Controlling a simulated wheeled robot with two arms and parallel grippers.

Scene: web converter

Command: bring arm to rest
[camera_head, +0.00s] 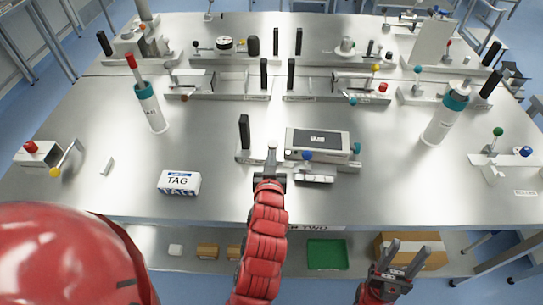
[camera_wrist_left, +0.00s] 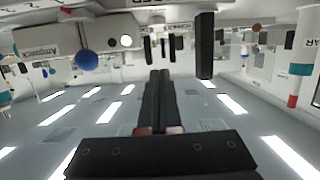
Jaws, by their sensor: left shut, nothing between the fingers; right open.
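My left arm reaches in from the left and up the middle of the head view. My left gripper (camera_head: 271,152) is over the metal table, beside the grey boxed fixture (camera_head: 320,142) and in front of the black upright post (camera_head: 244,131). Its fingers are shut together and empty, as the left wrist view (camera_wrist_left: 158,80) also shows. I cannot tell whether they touch the fixture. My right gripper (camera_head: 408,259) is open and empty, low at the right, in front of the table's front edge and over a cardboard box (camera_head: 425,248) on the lower shelf.
The metal table (camera_head: 215,140) holds a TAG box (camera_head: 179,183), two teal-capped bottles (camera_head: 152,108) and (camera_head: 441,118), and several fixtures with levers at the back. A red-button unit (camera_head: 38,153) stands left. A green tray (camera_head: 326,254) is on the shelf. The table's front right is mostly clear.

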